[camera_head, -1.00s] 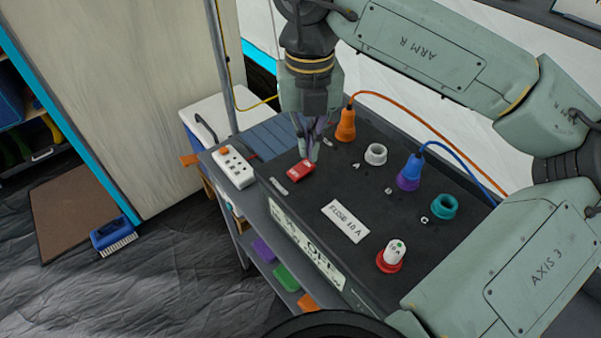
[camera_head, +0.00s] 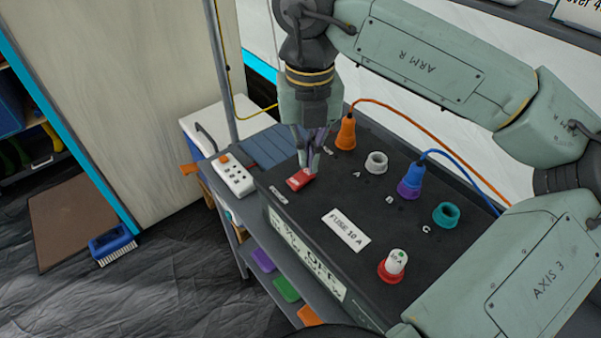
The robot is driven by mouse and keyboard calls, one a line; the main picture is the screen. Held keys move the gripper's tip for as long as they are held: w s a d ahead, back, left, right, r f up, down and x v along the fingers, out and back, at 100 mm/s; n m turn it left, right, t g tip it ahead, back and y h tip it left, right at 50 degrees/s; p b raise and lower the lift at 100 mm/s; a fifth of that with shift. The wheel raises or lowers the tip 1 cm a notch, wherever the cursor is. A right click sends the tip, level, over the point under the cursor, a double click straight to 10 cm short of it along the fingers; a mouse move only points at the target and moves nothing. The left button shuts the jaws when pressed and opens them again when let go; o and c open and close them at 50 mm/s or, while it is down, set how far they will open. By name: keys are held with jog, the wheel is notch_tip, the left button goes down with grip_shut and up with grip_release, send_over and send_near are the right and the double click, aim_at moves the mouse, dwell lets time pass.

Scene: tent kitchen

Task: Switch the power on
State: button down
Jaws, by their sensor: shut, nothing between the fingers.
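The power switch is a red rocker (camera_head: 299,181) on the left end of the dark panel box (camera_head: 311,217). My gripper (camera_head: 309,169) points down at the rocker's far edge, with its fingers together and nothing between them. The fingertips look to be touching the rocker or just above it; I cannot tell which. They hide its far part. A small label (camera_head: 279,197) lies on the near-left side of the rocker.
An orange plug (camera_head: 346,133), a white socket ring (camera_head: 376,163), a blue-purple plug (camera_head: 411,182) and a teal ring (camera_head: 446,214) stand along the box. A fuse (camera_head: 396,262) sits in a red base. A white power strip (camera_head: 233,174) lies left of the box.

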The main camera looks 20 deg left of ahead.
aim_at(307, 173)
jog(key=shift+f+b, duration=1.1)
jog(key=shift+f, duration=0.05)
dwell(0.9)
jog(key=shift+r+p, duration=2.15)
jog(key=shift+r, duration=1.4)
jog(key=shift+f, duration=0.1)
